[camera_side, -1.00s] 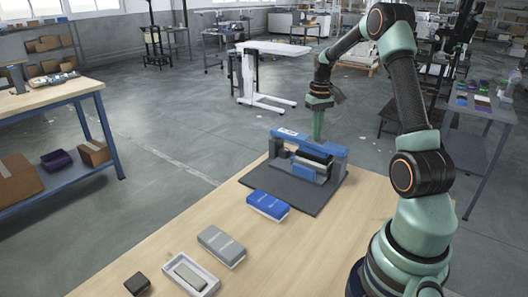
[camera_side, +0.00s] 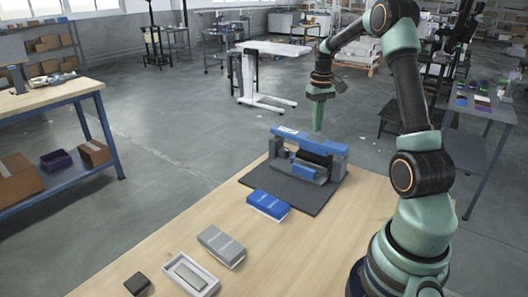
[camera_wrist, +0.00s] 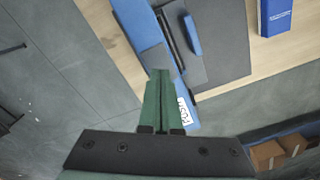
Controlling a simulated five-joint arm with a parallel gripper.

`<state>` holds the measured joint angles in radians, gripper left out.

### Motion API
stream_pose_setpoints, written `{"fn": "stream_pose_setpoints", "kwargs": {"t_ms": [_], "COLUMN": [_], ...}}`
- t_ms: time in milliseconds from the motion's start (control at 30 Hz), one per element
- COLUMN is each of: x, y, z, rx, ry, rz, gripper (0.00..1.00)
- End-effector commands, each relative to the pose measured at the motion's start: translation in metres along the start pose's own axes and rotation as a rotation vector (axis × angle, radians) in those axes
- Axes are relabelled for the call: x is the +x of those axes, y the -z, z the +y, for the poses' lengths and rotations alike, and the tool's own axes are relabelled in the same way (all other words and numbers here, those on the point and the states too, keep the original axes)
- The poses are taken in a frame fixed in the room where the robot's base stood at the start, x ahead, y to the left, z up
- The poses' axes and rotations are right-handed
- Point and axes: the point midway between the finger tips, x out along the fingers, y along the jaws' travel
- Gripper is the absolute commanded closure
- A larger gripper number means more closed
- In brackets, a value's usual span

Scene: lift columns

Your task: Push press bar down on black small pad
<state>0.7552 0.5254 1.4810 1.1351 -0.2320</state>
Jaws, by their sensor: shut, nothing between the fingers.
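The press (camera_side: 330,172) stands on a dark grey mat at the far end of the wooden table. Its blue press bar (camera_side: 300,138) runs across the top in the side view. The bar also shows in the wrist view (camera_wrist: 143,35), with a white PUSH label near one end. A black pad-like part (camera_side: 313,157) sits just under the bar; I cannot tell if they touch. My gripper (camera_side: 318,129) is shut and empty, pointing down, with its green fingertips above or beside the bar. In the wrist view the fingertips (camera_wrist: 161,74) overlap the bar's edge.
A blue box (camera_side: 268,205) lies at the mat's front edge. A grey box (camera_side: 221,246), a white tray (camera_side: 188,274) holding a grey piece, and a small dark block (camera_side: 137,284) lie nearer. Bare table surrounds them.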

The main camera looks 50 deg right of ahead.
Motion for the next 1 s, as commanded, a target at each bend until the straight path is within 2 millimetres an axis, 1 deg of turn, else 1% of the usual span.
{"fn": "stream_pose_setpoints", "kwargs": {"t_ms": [100,600,733,1000], "x": [-0.011,-0.049,-0.054,-0.054], "y": [0.001,0.0,0.0,0.0], "z": [0.0,0.0,0.0,0.0], "rx": [0.0,0.0,0.0,0.0], "ry": [-0.001,0.0,0.0,0.0], "rz": [0.002,0.001,0.001,0.0], "gripper": [1.0,1.0,1.0,1.0]}}
